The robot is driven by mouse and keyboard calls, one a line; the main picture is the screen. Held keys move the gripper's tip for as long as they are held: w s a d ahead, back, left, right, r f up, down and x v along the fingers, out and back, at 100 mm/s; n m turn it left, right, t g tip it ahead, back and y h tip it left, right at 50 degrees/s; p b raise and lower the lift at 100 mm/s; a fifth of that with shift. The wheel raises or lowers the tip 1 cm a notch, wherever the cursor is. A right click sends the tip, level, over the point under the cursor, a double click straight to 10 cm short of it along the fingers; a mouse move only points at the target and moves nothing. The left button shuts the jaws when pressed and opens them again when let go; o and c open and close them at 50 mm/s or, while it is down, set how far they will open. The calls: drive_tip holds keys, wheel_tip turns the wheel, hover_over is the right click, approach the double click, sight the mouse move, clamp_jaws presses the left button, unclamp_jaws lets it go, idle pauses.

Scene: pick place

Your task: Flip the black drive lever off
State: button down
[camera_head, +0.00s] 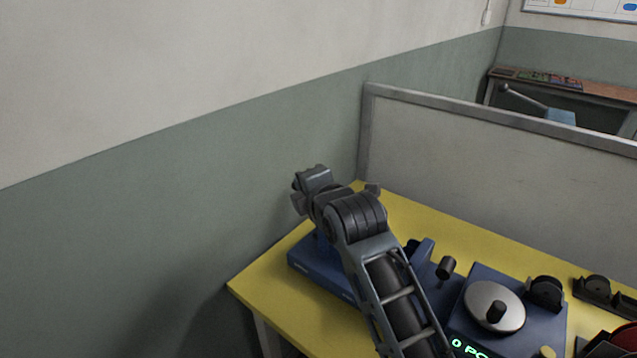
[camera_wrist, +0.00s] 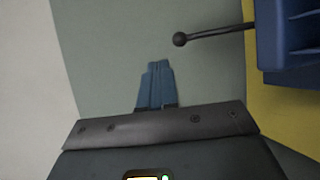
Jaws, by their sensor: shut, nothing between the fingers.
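The black lever (camera_wrist: 215,33) shows in the wrist view as a thin rod with a ball knob at its left end. It sticks out sideways from a blue machine (camera_wrist: 285,45) at the right edge. My gripper (camera_wrist: 155,66) has its blue fingers together and empty. The fingertips are below and slightly left of the ball knob in the picture, with a visible gap. In the head view my arm covers part of the blue machine (camera_head: 308,264) on the yellow table (camera_head: 262,281). The fingertips and this lever cannot be made out there.
A blue unit with a silver disc (camera_head: 482,308) and a green display (camera_head: 468,348) stands right of my arm. A black knob (camera_head: 447,267) rises beside it. Black holders (camera_head: 598,290) lie farther right. A grey partition (camera_head: 480,165) borders the table's back; a wall is at left.

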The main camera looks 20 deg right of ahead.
drive_tip(key=s+r, duration=0.4)
drive_tip(key=s, duration=0.2)
drive_tip(key=shift+s+d+r+b, duration=0.2)
drive_tip(key=shift+b, duration=0.1)
drive_tip(key=s+d+f+m, duration=0.2)
drive_tip(key=s+f+m, duration=0.3)
drive_tip(key=s+f, duration=0.5)
drive_tip(key=s+d+f+m, duration=0.3)
drive_tip(key=s+f+m, duration=0.2)
drive_tip(key=s, duration=0.9)
drive_tip(key=s+d+r+m, duration=0.1)
drive_tip(key=s+r+m, duration=0.1)
drive_tip(key=s, duration=0.6)
drive_tip(key=s+d+r+m+h, duration=0.1)
drive_tip(key=s+m, duration=0.4)
drive_tip(key=s, duration=0.3)
drive_tip(key=s+d+r+m, duration=0.1)
drive_tip(key=s+m, duration=0.3)
drive_tip(key=s, duration=0.5)
drive_tip(key=shift+r+h, duration=0.4)
drive_tip(key=shift+r, duration=0.4)
